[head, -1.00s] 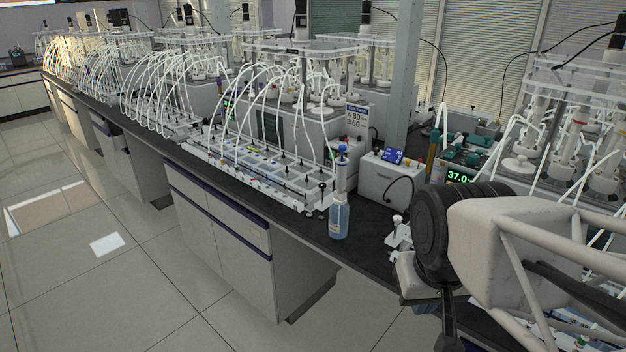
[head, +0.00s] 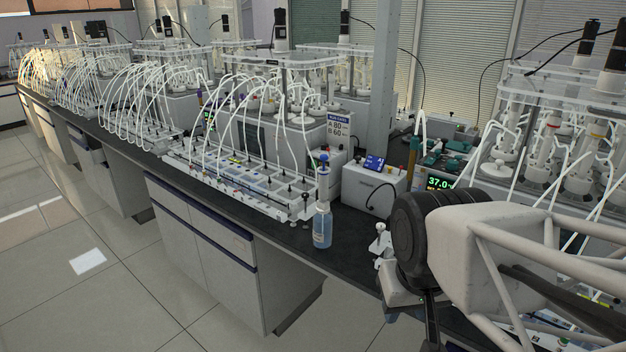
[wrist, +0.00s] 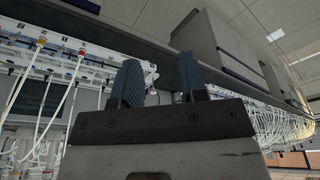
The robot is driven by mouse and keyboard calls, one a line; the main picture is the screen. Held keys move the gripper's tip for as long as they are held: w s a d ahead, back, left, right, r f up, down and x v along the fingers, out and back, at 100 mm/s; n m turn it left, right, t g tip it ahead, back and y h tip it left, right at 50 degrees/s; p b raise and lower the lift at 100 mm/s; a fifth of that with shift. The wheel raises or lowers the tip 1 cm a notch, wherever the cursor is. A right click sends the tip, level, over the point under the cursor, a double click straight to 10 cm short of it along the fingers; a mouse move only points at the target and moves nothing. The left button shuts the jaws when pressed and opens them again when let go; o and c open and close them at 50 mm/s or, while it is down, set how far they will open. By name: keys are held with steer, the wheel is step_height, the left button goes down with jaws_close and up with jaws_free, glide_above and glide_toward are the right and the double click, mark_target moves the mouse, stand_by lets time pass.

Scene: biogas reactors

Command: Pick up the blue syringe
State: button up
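A blue-topped, slender clear piece (head: 323,178) stands upright above a bottle of blue liquid (head: 322,229) at the bench's front edge in the head view. It may be the blue syringe; I cannot tell for sure, nor whether it sits in the bottle or behind it. My arm is to the right of the bottle, apart from it. My gripper (wrist: 162,80) shows in the wrist view with its two blue-grey fingers apart and nothing seen between them. In the head view its fingertips are not clearly visible. No syringe can be made out in the wrist view.
A small white box with a blue display (head: 374,185) stands behind and right of the bottle. A white rack with tubes (head: 240,185) fills the bench to its left. Reactors (head: 555,150) stand at the right. A small white fitting (head: 380,240) lies close to my arm.

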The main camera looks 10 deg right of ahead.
steer(key=o, duration=0.4)
steer(key=shift+c, duration=0.2)
steer(key=n+t+y, duration=0.2)
steer(key=n+t, duration=0.1)
steer(key=t, duration=0.8)
glide_toward(327, 173)
steer(key=s+d, duration=0.2)
steer(key=d, duration=0.3)
steer(key=w+a+f+y, duration=0.1)
steer(key=w+y, duration=0.1)
steer(key=w+a+f+n+t+y, duration=0.1)
steer(key=w, duration=0.2)
steer(key=w+a+f+n+t+y, duration=0.1)
steer(key=w+y, duration=0.1)
steer(key=shift+w+a+f+y, duration=0.15)
steer(key=shift+a+f+y, duration=0.15)
steer(key=shift+w+a+f+n+y, duration=0.15)
steer(key=shift+w+a+n+y, duration=0.15)
steer(key=shift+n+y, duration=0.15)
steer(key=shift+x, duration=1.25)
steer(key=shift+w, duration=0.1)
